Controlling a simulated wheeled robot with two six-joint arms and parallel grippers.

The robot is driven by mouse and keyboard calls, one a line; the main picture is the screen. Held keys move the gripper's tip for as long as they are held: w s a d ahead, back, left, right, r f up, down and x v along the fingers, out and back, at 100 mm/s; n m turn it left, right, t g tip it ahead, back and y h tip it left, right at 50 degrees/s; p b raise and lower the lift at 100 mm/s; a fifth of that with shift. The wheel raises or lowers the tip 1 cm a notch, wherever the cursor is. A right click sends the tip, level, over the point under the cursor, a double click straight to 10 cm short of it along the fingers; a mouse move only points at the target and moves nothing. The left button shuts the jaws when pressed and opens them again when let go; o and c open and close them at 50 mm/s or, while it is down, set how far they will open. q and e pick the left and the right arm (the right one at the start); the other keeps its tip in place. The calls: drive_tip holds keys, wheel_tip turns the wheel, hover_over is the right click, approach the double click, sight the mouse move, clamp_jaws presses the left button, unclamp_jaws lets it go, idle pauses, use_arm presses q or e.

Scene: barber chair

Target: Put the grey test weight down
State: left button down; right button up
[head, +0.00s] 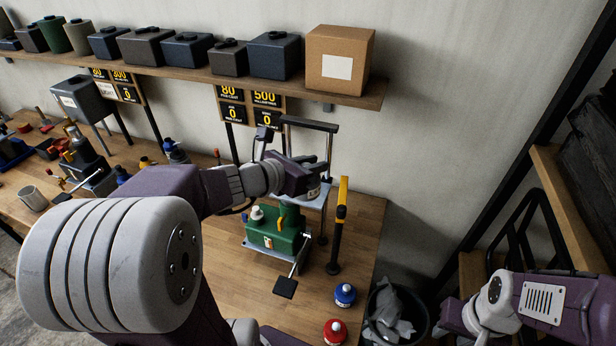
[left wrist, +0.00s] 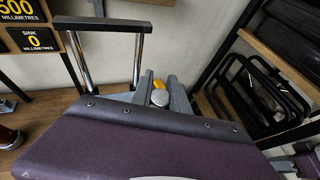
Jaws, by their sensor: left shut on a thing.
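My left gripper (head: 318,170) is above the back right part of the wooden bench, beside the green pump unit (head: 275,228) and over a metal stand (head: 314,195). In the left wrist view its two grey fingers (left wrist: 160,92) are shut on a small pale grey rounded piece, which I take as part of the grey test weight (left wrist: 160,98). The rest of the weight is hidden by the gripper body. I cannot tell whether its underside touches the stand. My right arm (head: 530,300) shows at lower right, but its gripper is not visible.
A yellow-topped black post (head: 341,215) stands just right of the stand. A black-topped metal frame (left wrist: 100,25) rises behind. A shelf (head: 200,75) with several dark blocks and a cardboard box (head: 340,58) runs above. Blue (head: 345,294) and red (head: 337,331) bottles stand near the bench edge.

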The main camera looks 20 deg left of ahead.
sight(327, 155)
use_arm(q)
drive_tip(key=w+f, duration=0.1)
drive_tip(key=w, duration=0.2)
drive_tip(key=w+a+f+p, duration=0.1)
drive_tip(key=w+f, duration=0.1)
drive_tip(key=w, duration=0.1)
drive_tip(key=w+a+f, duration=0.1)
drive_tip(key=w+f, duration=0.1)
drive_tip(key=w, duration=0.1)
drive_tip(key=shift+w+f, duration=0.15)
drive_tip(key=shift+w, duration=0.1)
wheel_tip(327, 155, down, 3)
drive_tip(key=shift+s+d+f+p, duration=0.1)
drive_tip(key=shift+f+p, duration=0.05)
drive_tip(key=shift+p, duration=0.3)
drive_tip(key=shift+f, duration=0.35)
drive_tip(key=shift+w+a+f, duration=0.1)
drive_tip(key=shift+w+a, duration=0.1)
drive_tip(key=shift+s+d+f, duration=0.1)
drive_tip(key=shift+s, duration=0.1)
drive_tip(key=c, duration=1.3)
unclamp_jaws()
drive_tip(key=shift+s+f, duration=0.1)
